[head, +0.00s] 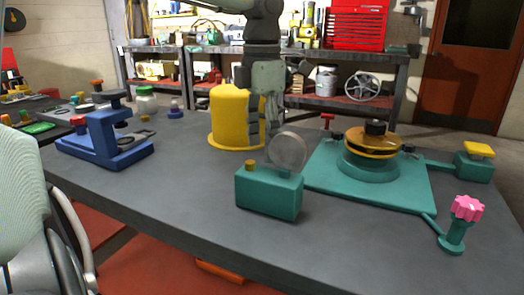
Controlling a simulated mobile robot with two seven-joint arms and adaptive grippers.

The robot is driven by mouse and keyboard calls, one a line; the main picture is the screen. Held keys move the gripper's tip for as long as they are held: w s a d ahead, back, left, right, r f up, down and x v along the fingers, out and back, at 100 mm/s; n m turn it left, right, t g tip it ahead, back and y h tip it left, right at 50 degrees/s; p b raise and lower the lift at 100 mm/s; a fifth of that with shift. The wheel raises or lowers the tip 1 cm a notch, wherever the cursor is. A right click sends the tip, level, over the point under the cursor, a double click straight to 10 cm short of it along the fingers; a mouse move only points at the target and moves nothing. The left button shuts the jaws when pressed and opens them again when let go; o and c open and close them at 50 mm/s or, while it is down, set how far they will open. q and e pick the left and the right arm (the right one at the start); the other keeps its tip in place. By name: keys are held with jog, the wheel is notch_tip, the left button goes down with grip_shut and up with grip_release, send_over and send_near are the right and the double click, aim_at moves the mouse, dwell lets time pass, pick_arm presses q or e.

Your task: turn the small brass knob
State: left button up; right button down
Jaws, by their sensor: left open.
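A small brass knob (251,165) stands on the top left of a teal box (268,195) near the middle of the table. A thin grey disc (287,151) stands upright at the back of the same box. My left gripper (266,120) hangs down from the top middle, pointing at the table. It is open and empty, above and behind the box in the picture, apart from the knob. The disc and the yellow cylinder overlap it in the picture, so its fingertips are hard to make out. My right gripper is not in view.
A yellow flanged cylinder (230,118) stands behind the box. To the right is a teal base (325,172) with an amber disc (373,142), a pink knob (467,208) and a yellow-capped block (479,149). A blue clamp-like fixture (105,140) is left. The table front left of the box is clear.

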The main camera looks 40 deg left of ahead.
pick_arm(q)
jog(key=n, duration=0.2)
jog(key=n+b, duration=0.1)
jog(key=n, duration=0.1)
jog(key=shift+w+d+f, duration=0.1)
jog(key=shift+f, duration=0.1)
jog(key=shift+f+n+b, duration=0.7)
jog(key=shift+n+b, duration=0.15)
jog(key=shift+n, duration=0.25)
jog(key=shift+f+n+b, duration=0.65)
jog(key=shift+n+b, duration=0.2)
jog(key=shift+n, duration=0.25)
jog(key=shift+f, duration=0.3)
jog(key=shift+r, duration=0.15)
notch_tip(320, 180, up, 8)
jog(key=p, duration=0.5)
jog(key=shift+p, duration=0.4)
